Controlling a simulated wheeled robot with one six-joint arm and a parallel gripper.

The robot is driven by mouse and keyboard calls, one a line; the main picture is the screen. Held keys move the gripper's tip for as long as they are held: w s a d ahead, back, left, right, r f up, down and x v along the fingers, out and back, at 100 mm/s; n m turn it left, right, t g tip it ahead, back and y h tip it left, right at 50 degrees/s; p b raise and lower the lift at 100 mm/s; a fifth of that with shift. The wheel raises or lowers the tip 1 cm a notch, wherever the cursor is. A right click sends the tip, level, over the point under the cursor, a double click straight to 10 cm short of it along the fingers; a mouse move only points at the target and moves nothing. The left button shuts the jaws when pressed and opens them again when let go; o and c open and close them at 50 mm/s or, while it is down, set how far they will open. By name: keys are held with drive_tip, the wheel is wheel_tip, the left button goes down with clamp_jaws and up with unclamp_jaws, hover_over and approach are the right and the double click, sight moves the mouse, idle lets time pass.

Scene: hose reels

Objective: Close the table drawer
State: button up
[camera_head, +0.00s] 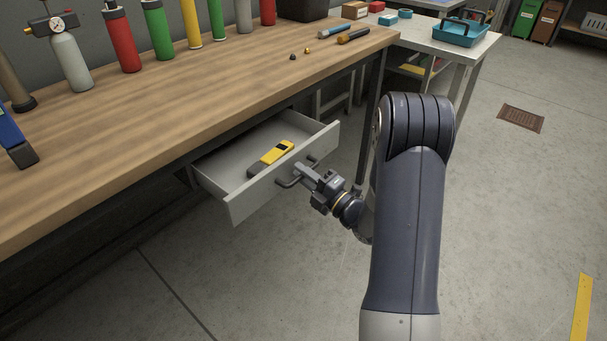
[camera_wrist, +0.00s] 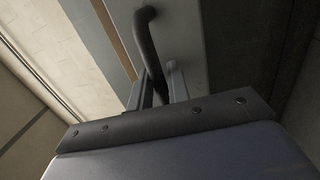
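The table drawer (camera_head: 252,198) is pulled out from under the wooden workbench, with its grey inside showing. Its dark bar handle (camera_head: 287,184) is on the front panel. My gripper (camera_head: 301,171) is at the handle, in front of the drawer. In the wrist view, the curved handle (camera_wrist: 147,42) runs down between my two fingers (camera_wrist: 161,90), which look closed around it, with the grey drawer front (camera_wrist: 185,40) behind. The fingertips' exact contact is partly hidden.
A yellow device (camera_head: 276,152) lies inside the drawer. The workbench top (camera_head: 200,110) carries several coloured cylinders, a gauge bottle (camera_head: 70,62) and small tools. A pale side table (camera_head: 440,45) with a blue tray (camera_head: 461,34) stands at the back right. Concrete floor is clear in front.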

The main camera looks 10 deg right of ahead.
clamp_jaws()
idle(0.3)
